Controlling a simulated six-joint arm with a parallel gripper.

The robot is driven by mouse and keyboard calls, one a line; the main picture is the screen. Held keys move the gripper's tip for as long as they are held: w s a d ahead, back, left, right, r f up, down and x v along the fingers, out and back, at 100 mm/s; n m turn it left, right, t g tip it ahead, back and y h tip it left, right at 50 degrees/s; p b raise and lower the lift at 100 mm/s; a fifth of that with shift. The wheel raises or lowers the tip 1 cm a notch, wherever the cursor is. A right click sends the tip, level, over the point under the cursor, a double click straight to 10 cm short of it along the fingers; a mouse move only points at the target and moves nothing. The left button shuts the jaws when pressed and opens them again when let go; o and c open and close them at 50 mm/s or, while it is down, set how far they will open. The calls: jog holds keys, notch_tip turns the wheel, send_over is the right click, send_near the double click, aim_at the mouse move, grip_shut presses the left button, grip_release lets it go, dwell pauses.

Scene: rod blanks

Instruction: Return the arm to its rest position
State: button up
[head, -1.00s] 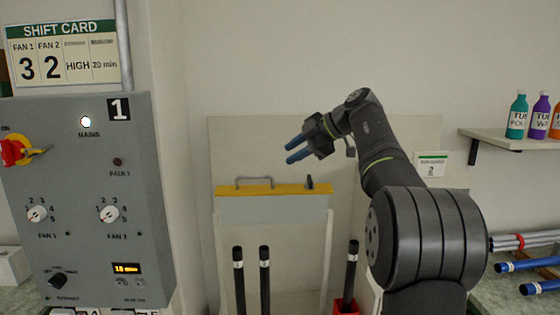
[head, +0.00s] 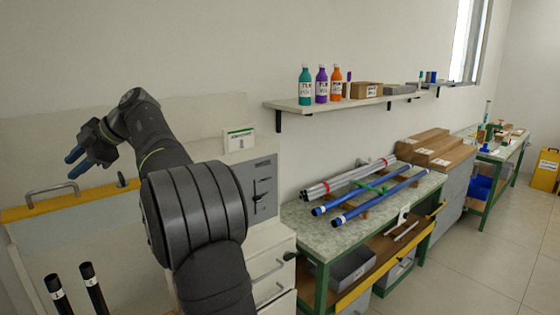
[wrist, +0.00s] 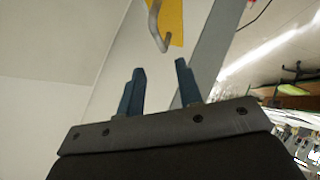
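My gripper (head: 75,163) is at the left of the head view, raised above the yellow-edged panel. Its two blue fingers are apart with nothing between them. In the wrist view the fingers of my gripper (wrist: 158,88) stand apart and empty too. Beyond them is a metal handle (wrist: 155,28) on a yellow strip. In the head view that yellow strip (head: 72,201) carries a grey handle (head: 50,190) close below the fingertips; they look apart from it. My arm bends up from the lower middle of the head view.
Two black rods (head: 92,288) stand at lower left. A bench (head: 300,218) to the right holds blue rods (head: 380,197) and a bundle of grey rods (head: 345,178). A wall shelf (head: 350,102) carries bottles and boxes. Drawers (head: 268,268) stand beside my arm. The floor at right is clear.

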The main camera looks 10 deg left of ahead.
aim_at(48, 189)
jog(key=x, duration=1)
jog(key=shift+s+a+f, duration=0.1)
jog(key=shift+a+f, duration=0.05)
jog(key=shift+a, duration=0.1)
jog(key=v, duration=1.7)
jog(key=shift+d, duration=0.2)
jog(key=shift+x, duration=8.7)
jog(key=shift+s+d, duration=0.25)
